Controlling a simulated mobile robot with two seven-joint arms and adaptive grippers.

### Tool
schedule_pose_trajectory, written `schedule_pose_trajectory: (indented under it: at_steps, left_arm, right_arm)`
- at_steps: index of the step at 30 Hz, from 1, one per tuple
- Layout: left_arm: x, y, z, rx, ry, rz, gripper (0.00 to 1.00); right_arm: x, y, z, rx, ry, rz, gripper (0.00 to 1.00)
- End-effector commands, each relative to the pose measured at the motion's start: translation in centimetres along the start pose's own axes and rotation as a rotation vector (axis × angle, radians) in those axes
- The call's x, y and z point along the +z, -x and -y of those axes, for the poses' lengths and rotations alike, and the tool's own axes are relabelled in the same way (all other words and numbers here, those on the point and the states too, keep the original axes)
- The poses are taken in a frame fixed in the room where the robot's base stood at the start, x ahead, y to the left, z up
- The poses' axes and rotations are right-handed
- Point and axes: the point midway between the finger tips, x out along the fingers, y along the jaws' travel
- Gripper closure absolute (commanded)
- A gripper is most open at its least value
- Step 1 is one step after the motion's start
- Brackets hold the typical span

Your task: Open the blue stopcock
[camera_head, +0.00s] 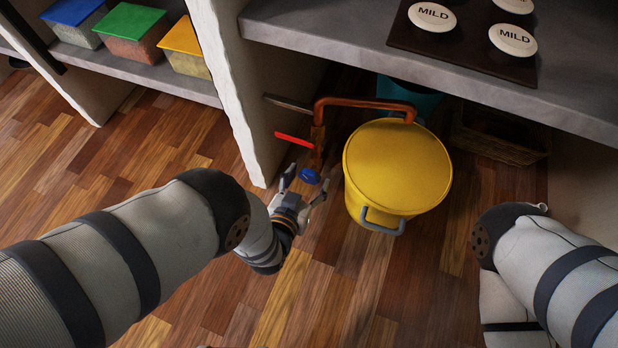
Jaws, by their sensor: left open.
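The blue stopcock (310,176) is a small round blue knob on a copper pipe (319,140) under the counter. My left gripper (303,186) is open, with its fingers spread close to the blue knob. I cannot tell whether a finger touches it. A red lever (294,140) sticks out to the left from the same pipework, above the knob. My right arm comes in from the right, and its gripper is not in view.
A yellow lidded bin (398,168) stands just right of the pipe. A masonry wall (233,80) is on the left, and the counter slab (430,70) hangs above. A teal container and a crate (500,135) sit behind. Wooden floor in front is clear.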

Motion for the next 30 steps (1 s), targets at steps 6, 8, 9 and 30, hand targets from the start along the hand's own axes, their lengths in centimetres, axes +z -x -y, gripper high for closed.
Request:
schedule_pose_trajectory:
  at_steps: [6,8,9,30]
  left_arm:
    - [0.02,-1.54,-0.03,0.001,0.000,0.001,0.39]
    - [-0.03,-1.54,-0.03,0.001,0.000,0.001,0.39]
    - [-0.05,-1.52,-0.03,0.001,0.000,0.001,0.39]
    - [-0.01,-1.46,0.03,0.025,0.066,0.002,0.86]
  right_arm:
    - [-0.58,-0.38,0.13,-0.001,0.003,0.003,0.75]
    - [-0.55,-0.36,0.13,-0.001,0.003,0.002,0.75]
    - [-0.53,-0.35,0.13,-0.001,0.003,0.002,0.75]
    - [-0.47,-0.30,0.12,-0.001,0.003,0.001,0.75]
